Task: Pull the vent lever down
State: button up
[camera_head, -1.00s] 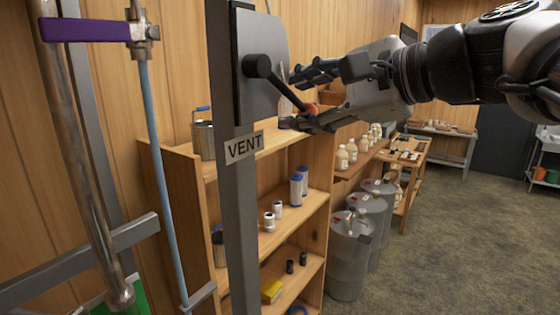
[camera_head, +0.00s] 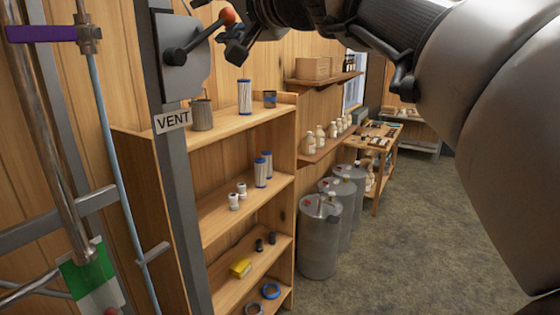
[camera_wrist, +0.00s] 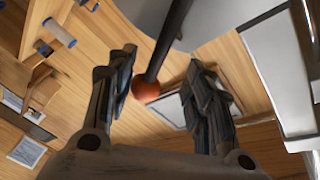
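The vent lever (camera_head: 203,36) is a dark rod with an orange ball knob (camera_head: 227,16). It pivots on a grey plate (camera_head: 186,70) on the post, above the VENT label (camera_head: 172,121). In the head view the rod slants up and right from its pivot. My gripper (camera_head: 236,36) is at the knob end, partly cut off by the top edge. In the wrist view my gripper (camera_wrist: 160,72) has its two fingers spread. The orange knob (camera_wrist: 146,91) shows between them, closer to the left finger, with clear space to the right finger. Contact cannot be told.
A wooden shelf (camera_head: 240,125) with filters, jars and a can stands behind the post. Metal drums (camera_head: 320,235) stand on the floor beside it. A pipe with a purple handle (camera_head: 40,33) is at the left. Open floor (camera_head: 420,240) lies at the right.

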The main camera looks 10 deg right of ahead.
jog(key=v, duration=0.1)
jog(key=b+v, duration=0.1)
jog(key=v, duration=0.1)
jog(key=shift+d, duration=0.5)
jog(key=s+a+b+v, duration=0.1)
jog(key=b+v, duration=0.4)
jog(key=v, duration=0.9)
jog(key=s+f+g+h+b, duration=0.1)
jog(key=f+b, duration=0.4)
jog(key=f, duration=1.3)
jog(key=s+d+f+g+h+b, duration=0.1)
jog(key=s+f+g+h+b, duration=0.1)
jog(key=f, duration=1.7)
jog(key=g+h+b, duration=0.1)
jog(key=g+b, duration=0.1)
jog(key=b, duration=0.1)
jog(key=shift+d+f+h+b, duration=0.25)
jog(key=shift+f+h+b, duration=0.05)
jog(key=shift+h, duration=0.1)
